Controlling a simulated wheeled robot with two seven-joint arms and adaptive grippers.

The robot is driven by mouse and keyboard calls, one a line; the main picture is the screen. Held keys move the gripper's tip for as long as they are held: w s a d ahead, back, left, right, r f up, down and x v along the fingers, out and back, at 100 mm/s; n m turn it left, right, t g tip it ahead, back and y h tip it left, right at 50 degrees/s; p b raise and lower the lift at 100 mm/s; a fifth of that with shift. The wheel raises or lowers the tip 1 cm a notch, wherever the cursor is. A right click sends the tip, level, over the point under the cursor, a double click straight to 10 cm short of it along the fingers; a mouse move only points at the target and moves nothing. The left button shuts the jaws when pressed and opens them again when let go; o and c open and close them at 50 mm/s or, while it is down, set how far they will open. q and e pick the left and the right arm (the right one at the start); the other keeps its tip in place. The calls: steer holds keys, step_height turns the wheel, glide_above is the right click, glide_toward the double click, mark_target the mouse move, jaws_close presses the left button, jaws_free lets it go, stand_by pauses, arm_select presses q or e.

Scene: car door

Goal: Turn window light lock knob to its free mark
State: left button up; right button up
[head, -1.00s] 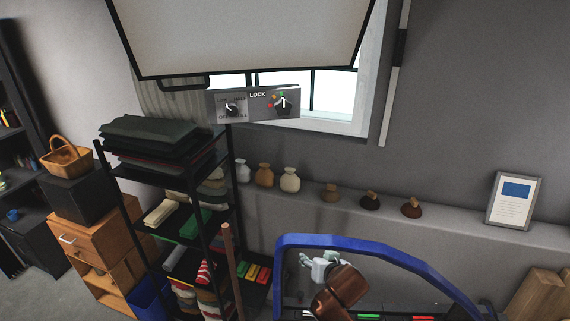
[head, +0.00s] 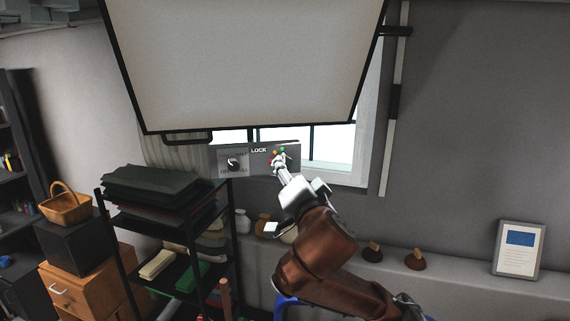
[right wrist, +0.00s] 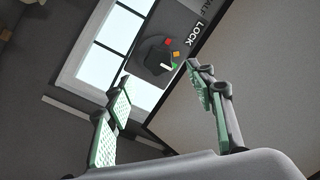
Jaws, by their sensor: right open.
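The lock knob (right wrist: 155,60) is a dark round knob with a white pointer line. Red, orange and green marks sit around it, and the pointer lies toward the green one. It is on a grey panel (head: 257,166) labelled LOCK, below the light screen. In the head view my gripper largely hides the knob. My right gripper (head: 280,166) is raised in front of the knob. In the right wrist view the gripper (right wrist: 158,74) is open, with the knob between and beyond its fingertips. My left gripper is out of view.
A second knob (head: 233,164) sits on the panel's left half. The large light screen (head: 245,65) hangs just above. A shelf rack with folded cloths (head: 150,185) stands at left below. A ledge holds vases, brown-topped items and a framed card (head: 519,249).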

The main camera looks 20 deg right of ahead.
mark_target(286, 162)
steer(key=w, duration=0.1)
steer(key=w+p, duration=0.1)
steer(key=w, duration=0.1)
steer(key=w+p, duration=0.1)
steer(key=w, duration=0.1)
steer(key=shift+w+d, duration=0.15)
steer(key=shift+d, duration=0.2)
steer(key=shift+w+f, duration=0.1)
steer(key=shift+w, duration=0.45)
steer(key=shift+c, duration=0.7)
steer(key=c, duration=1)
